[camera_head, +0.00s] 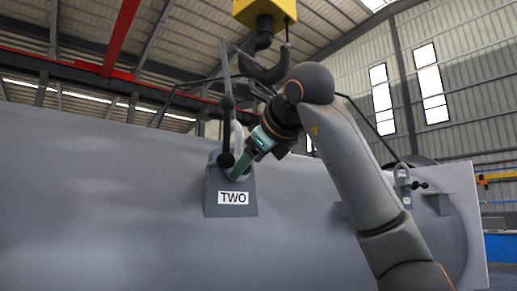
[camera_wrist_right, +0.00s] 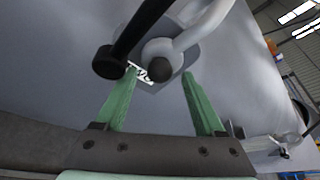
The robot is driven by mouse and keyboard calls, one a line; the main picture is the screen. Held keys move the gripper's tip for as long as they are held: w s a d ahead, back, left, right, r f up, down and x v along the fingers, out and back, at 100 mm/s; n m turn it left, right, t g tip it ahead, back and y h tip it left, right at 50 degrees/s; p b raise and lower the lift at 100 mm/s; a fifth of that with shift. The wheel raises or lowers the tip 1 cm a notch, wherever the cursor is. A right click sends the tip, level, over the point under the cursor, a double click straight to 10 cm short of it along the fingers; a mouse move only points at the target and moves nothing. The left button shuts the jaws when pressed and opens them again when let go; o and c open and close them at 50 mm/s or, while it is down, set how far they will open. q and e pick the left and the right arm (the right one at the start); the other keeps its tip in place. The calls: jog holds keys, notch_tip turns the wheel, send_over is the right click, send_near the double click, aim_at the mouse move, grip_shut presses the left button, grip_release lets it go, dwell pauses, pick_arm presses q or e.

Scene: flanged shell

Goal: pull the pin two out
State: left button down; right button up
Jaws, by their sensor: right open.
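The grey lug plate labelled TWO (camera_head: 216,196) stands on the big grey shell, with a pale shackle (camera_head: 237,135) above it. A black bar with round knobs (camera_head: 226,130) stands upright at the shackle and looks like pin two's handle. In the right wrist view the bar (camera_wrist_right: 135,30) ends in a black knob, and a dark round end (camera_wrist_right: 160,69) shows in the shackle's eye. My right gripper (camera_head: 237,172) has its green fingers spread. In its wrist view the fingers (camera_wrist_right: 159,74) stand apart either side of the dark end, with the knob overlapping the left fingertip.
The grey shell (camera_head: 100,190) fills much of the head view. A yellow crane block (camera_head: 264,12) with a dark hook (camera_head: 265,65) hangs above the lug. Another shackle (camera_head: 402,174) with a black-knobbed pin is on the right. Dark slings run near my right arm.

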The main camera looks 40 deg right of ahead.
jog(key=shift+w+d+f, duration=0.1)
jog(key=shift+w, duration=0.15)
jog(key=shift+c, duration=0.3)
grip_shut()
jog(key=shift+s, duration=0.1)
dwell(0.4)
jog(key=s+a+b, duration=0.1)
jog(key=s+b, duration=0.1)
jog(key=s, duration=0.8)
jog(key=shift+s, duration=0.3)
dwell(0.9)
jog(key=shift+a, duration=0.15)
